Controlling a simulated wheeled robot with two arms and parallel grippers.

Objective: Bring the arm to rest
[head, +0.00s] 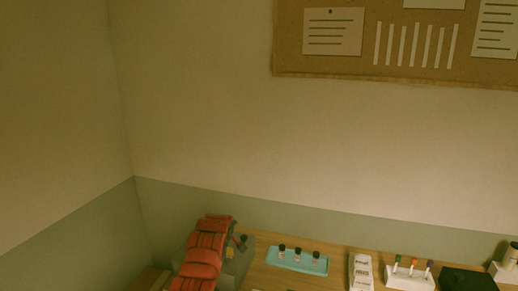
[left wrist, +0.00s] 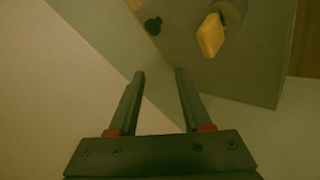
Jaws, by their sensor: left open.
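My left gripper (left wrist: 158,75) shows in the left wrist view, with its two dark fingers apart and nothing between them. Ahead of its fingertips is a grey surface (left wrist: 255,75) with a yellow piece (left wrist: 211,34) and a small black knob (left wrist: 153,25). The gripper looks clear of them. Neither gripper can be made out in the head view.
To the right are white containers (head: 361,272), a white holder with coloured-topped items (head: 408,277) and a black box (head: 466,280). A corkboard (head: 400,65) hangs above.

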